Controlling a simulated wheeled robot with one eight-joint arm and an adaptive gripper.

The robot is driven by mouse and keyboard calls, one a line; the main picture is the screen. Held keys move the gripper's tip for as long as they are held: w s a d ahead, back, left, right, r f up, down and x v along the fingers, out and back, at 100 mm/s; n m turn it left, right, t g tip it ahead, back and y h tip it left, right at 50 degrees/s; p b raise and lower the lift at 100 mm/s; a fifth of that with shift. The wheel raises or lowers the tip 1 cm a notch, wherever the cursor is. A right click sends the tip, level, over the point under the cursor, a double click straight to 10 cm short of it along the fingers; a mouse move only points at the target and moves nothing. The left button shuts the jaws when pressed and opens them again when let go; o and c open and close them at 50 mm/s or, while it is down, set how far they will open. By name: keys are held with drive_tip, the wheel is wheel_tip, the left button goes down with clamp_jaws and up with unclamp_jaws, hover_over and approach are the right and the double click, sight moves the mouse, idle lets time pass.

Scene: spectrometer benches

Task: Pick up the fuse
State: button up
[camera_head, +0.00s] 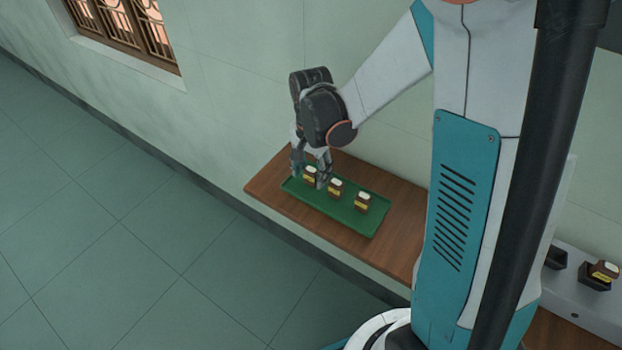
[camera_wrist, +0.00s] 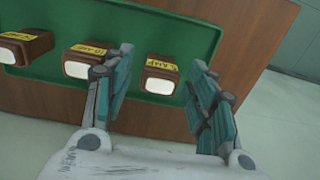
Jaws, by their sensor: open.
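Three brown fuses with yellow labels and pale ends stand in a row on a green tray (camera_head: 340,216). The left fuse (camera_head: 310,175) is beside my gripper (camera_head: 309,182) in the head view, with the middle fuse (camera_head: 335,188) and the right fuse (camera_head: 361,202) farther along. In the wrist view my gripper (camera_wrist: 160,92) is open, and one fuse (camera_wrist: 161,75) shows between its two fingers. Another fuse (camera_wrist: 84,60) is just left of the left finger, and a third fuse (camera_wrist: 24,47) is at the far left. I cannot tell whether the fingers touch any fuse.
The tray lies on a brown wooden bench (camera_head: 265,188) against a pale green wall. At right, beyond my body, a grey unit (camera_head: 572,290) carries another brown, yellow-labelled fuse (camera_head: 604,270) in a black holder (camera_head: 594,281). The tiled floor left of the bench is clear.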

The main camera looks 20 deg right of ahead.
wheel_tip(320, 180, down, 2)
drive_tip(key=shift+f, duration=0.1)
drive_tip(key=c, duration=1.1)
drive_tip(key=shift+c, duration=0.2)
